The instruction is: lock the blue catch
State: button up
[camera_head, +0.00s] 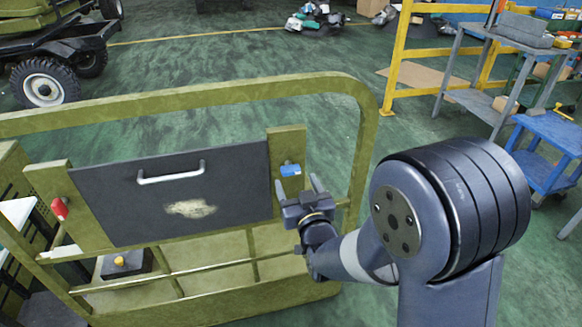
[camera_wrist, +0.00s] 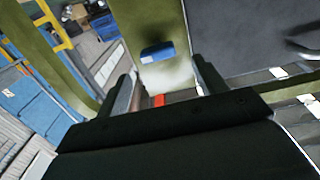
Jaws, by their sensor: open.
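The blue catch (camera_head: 290,170) is a small blue block on the olive post at the right edge of a dark panel (camera_head: 120,200). In the wrist view the blue catch (camera_wrist: 157,51) lies beyond my fingertips, between their lines. My gripper (camera_head: 297,187) is open and empty, just below and in front of the catch, with a visible gap to it in the wrist view. The two fingers (camera_wrist: 162,75) point toward the post. A red catch (camera_head: 59,208) sits at the panel's left edge. Whether the blue catch touches the panel I cannot tell.
The olive tubular frame (camera_head: 200,97) surrounds the panel, with an upright bar to the right of my gripper. A silver handle (camera_head: 171,174) sticks out of the panel. A blue cart (camera_head: 550,150) and a grey workbench (camera_head: 490,100) stand further right.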

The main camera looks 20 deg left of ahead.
aim_at(292, 172)
jog(key=x, duration=0.6)
jog(key=shift+w+a+p, duration=0.15)
jog(key=shift+w+p, duration=0.15)
jog(key=shift+p, duration=0.1)
jog(key=c, duration=1)
